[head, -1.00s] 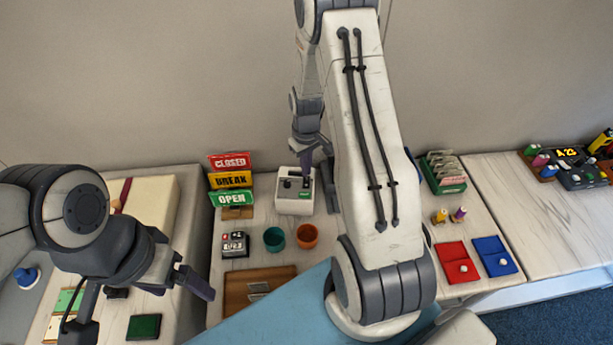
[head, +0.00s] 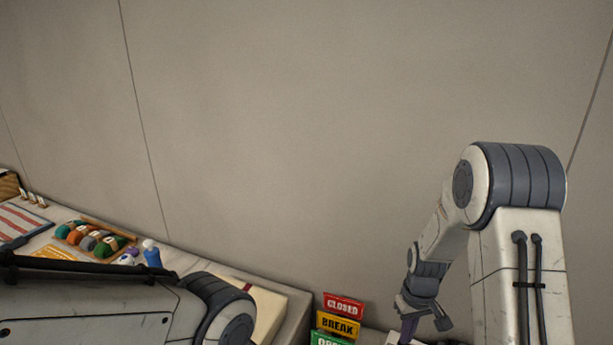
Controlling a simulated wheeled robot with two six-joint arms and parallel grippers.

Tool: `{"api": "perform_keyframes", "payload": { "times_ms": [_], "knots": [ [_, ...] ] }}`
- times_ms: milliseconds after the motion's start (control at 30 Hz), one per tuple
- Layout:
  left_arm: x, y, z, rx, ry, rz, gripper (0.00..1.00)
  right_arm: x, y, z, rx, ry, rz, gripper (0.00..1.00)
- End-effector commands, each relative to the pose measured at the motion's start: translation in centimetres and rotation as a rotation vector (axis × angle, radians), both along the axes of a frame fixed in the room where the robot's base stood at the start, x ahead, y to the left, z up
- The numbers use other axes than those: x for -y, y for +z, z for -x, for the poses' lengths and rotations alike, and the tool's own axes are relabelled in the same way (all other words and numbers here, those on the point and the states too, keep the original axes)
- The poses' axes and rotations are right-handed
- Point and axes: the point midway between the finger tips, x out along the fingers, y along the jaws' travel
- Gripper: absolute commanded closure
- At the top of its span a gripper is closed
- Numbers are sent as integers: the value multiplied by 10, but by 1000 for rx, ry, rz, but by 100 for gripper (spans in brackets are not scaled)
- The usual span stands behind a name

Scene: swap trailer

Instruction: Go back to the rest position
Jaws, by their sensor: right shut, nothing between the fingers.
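My right arm stands at the right of the head view, bent at its elbow. My right gripper (head: 409,326) hangs down from it near the bottom edge, shut and empty, over the top of a white device (head: 397,338) that the frame edge mostly cuts off. I cannot tell whether the two touch. My left arm crosses the bottom left corner, and its gripper is out of the frame.
A red CLOSED sign (head: 343,305), a yellow BREAK sign (head: 338,325) and a cut-off green sign (head: 328,339) stand left of my right gripper. The wall behind is bare.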

Motion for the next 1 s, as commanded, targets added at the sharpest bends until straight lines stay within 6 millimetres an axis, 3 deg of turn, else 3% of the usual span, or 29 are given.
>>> {"api": "perform_keyframes", "payload": {
  "times_ms": [33, 133, 200, 300, 400, 500, 667, 767, 1000],
  "knots": [
    [0, -1, 0, 0, 0, 0, 15, -31, 22, 3, 14, 49, -2, 100],
    [0, -2, 0, 0, 0, 0, 15, -92, 62, 25, 23, 135, -10, 100],
    [0, -3, 0, 0, 0, 0, 15, -130, 86, 50, 27, 194, -20, 100],
    [0, -4, 0, 0, 0, 0, 15, -174, 115, 95, 30, 279, -35, 100],
    [0, -5, 0, 0, 0, 0, 15, -203, 135, 144, 31, 360, -52, 100],
    [0, -6, 0, 0, -1, 0, 15, -217, 147, 187, 26, 425, -66, 100],
    [0, -6, 0, 0, -1, 0, 15, -221, 154, 228, 19, 489, -80, 100],
    [0, -6, 0, 0, -1, 0, 15, -220, 155, 237, 17, 501, -83, 100],
    [0, -6, 0, 0, -1, 0, 15, -220, 155, 237, 17, 502, -83, 100]
  ]
}}
